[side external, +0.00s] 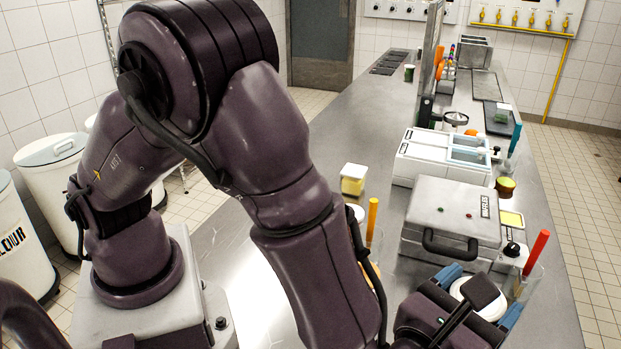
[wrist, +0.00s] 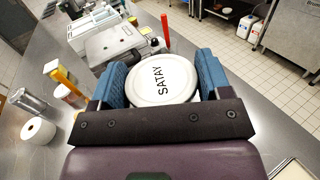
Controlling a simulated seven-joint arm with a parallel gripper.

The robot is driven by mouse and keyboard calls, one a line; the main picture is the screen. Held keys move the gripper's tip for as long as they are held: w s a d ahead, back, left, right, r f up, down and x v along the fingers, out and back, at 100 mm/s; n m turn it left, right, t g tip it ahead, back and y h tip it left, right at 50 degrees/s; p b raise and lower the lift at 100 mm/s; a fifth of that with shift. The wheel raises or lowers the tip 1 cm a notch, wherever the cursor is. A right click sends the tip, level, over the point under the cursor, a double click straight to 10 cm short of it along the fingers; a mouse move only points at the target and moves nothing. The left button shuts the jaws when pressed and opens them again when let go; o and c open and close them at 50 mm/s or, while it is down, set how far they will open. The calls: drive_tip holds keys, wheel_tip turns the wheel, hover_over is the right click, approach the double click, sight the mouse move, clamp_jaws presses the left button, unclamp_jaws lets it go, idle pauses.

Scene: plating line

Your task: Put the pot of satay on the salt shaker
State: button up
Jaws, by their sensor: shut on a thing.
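The pot of satay (wrist: 160,80) has a round white lid marked SATAY and sits between the two blue fingers of my gripper (wrist: 162,72), which is shut on it. In the side external view the pot's white lid (side external: 467,288) shows partly, behind a dark part of my gripper (side external: 480,292) at lower right. I cannot pick out the salt shaker with certainty. A small pale thing with a black knob (side external: 511,250) stands just beyond the pot, beside the grey press; its kind is too small to tell.
A grey press with a black handle (side external: 450,215) stands close beyond my gripper. An upright red stick in a clear holder (side external: 535,255) is close at right. Bare steel counter (side external: 330,130) lies farther back.

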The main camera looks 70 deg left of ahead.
drive_tip(key=r, duration=0.5)
drive_tip(key=shift+w+a+r, duration=0.15)
drive_tip(key=shift+w+a, duration=0.1)
drive_tip(key=shift+a, duration=0.15)
drive_tip(key=w+a+n+g+y, duration=0.2)
drive_tip(key=w+a+n+y, duration=0.15)
drive_tip(key=a, duration=0.85)
drive_tip(key=w+a+n+g+y, duration=0.2)
drive_tip(key=w+a+g+y, duration=0.15)
drive_tip(key=a, duration=0.85)
drive_tip(key=s+a+n+g+y, duration=0.3)
drive_tip(key=s+a+g, duration=0.1)
drive_tip(key=a, duration=1)
drive_tip(key=s+a+n+g+y, duration=0.3)
drive_tip(key=s+a+n+g, duration=0.1)
drive_tip(key=a, duration=1)
drive_tip(key=shift+g, duration=0.25)
drive_tip(key=f, duration=1.3)
drive_tip(key=shift+s, duration=0.2)
drive_tip(key=shift+f, duration=0.15)
